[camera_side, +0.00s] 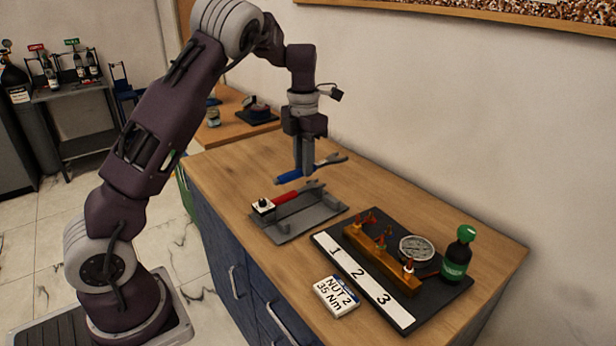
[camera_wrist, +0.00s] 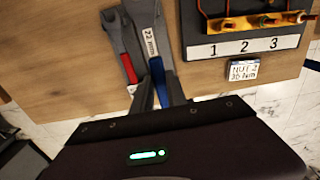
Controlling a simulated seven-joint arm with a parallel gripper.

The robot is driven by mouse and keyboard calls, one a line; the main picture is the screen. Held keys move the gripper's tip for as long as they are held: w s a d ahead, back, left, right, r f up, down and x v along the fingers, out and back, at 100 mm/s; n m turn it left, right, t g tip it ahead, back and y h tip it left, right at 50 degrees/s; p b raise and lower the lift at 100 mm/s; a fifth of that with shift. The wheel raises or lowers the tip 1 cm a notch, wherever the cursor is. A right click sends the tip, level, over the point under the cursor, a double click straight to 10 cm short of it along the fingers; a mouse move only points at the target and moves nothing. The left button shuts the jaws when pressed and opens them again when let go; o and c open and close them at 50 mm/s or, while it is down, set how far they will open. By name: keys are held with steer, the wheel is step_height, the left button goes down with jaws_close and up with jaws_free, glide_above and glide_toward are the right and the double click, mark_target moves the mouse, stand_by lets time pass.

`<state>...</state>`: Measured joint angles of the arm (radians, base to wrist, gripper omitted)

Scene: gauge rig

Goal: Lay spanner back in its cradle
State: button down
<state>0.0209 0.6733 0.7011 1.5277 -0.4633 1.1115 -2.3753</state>
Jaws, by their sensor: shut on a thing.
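My gripper (camera_side: 304,170) is shut on a blue-handled spanner (camera_side: 329,161) and holds it in the air above the cradle. In the wrist view the spanner (camera_wrist: 150,44) carries a "22 mm" label, and its blue handle runs down to my fingers (camera_wrist: 160,92). The grey cradle (camera_side: 325,214) lies on the bench below, with raised supports. A red-handled tool (camera_side: 286,198) rests in it, and also shows in the wrist view (camera_wrist: 127,66), left of the spanner. Part of the cradle (camera_wrist: 112,24) is hidden by the spanner there.
A "NUT 2 35 Nm" card (camera_side: 337,296) lies in front. The bench behind the cradle is clear.

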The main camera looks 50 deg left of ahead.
steer(key=shift+w+a+f, duration=0.1)
steer(key=shift+a+f, duration=0.05)
steer(key=shift+f, duration=1.2)
steer(key=shift+a+f, duration=0.1)
steer(key=shift+f, duration=1.25)
steer(key=shift+f, duration=0.1)
steer(key=shift+f, duration=2.6)
steer(key=shift+f, duration=0.8)
steer(key=c, duration=1.3)
jaws_free()
steer(key=shift+o, duration=0.2)
